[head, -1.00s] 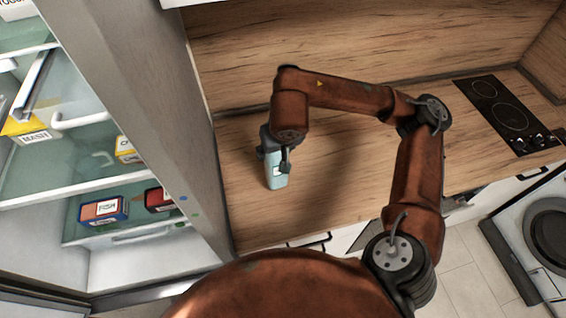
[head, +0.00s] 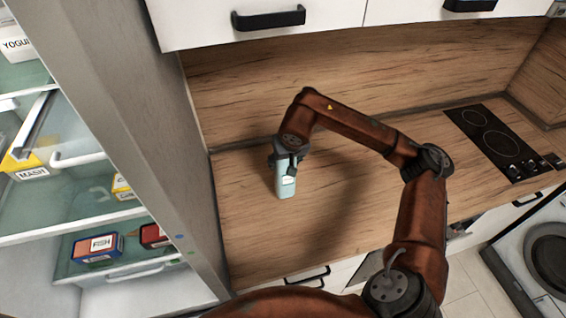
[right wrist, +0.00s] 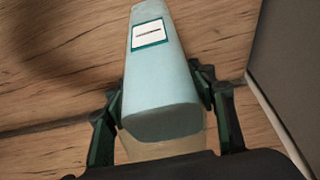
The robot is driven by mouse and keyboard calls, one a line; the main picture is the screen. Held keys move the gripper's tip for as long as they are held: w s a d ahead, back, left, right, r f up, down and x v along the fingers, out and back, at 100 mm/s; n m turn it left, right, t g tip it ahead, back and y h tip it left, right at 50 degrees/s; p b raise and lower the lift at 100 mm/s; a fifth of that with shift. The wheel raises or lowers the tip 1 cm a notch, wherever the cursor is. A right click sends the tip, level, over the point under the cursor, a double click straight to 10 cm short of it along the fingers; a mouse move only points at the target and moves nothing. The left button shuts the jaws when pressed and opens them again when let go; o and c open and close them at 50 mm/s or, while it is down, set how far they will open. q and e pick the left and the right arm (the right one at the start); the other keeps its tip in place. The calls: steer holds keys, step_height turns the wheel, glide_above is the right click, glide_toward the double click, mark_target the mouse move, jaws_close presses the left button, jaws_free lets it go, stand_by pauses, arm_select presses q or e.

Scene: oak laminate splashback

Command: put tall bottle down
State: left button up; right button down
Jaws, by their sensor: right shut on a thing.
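The tall bottle (head: 286,184) is pale blue-green with a white label. In the head view it is over the wooden counter (head: 345,200), near the fridge side. My right gripper (head: 287,160) is shut on it from above, and the gripper hides its upper part. In the right wrist view the bottle (right wrist: 160,85) lies between the two dark fingers, with its label facing the camera. I cannot tell whether its base touches the counter. My left gripper is not in view.
An open fridge (head: 90,205) with several boxes stands at the left, its grey side wall (head: 150,130) close to the bottle. A black hob (head: 500,140) is at the right. White cabinets (head: 330,20) hang above. The counter between bottle and hob is clear apart from my arm above it.

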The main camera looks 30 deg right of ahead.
steer(key=shift+d+p+x, duration=0.2)
steer(key=shift+p+x, duration=0.05)
steer(key=shift+x, duration=1.1)
steer(key=shift+d+p+x, duration=0.15)
steer(key=shift+p+x, duration=0.05)
steer(key=shift+x, duration=1.15)
steer(key=shift+s+f, duration=0.15)
steer(key=shift+f, duration=0.05)
steer(key=c, duration=0.9)
jaws_free()
steer(key=shift+s+f, duration=0.1)
steer(key=shift+o, duration=0.2)
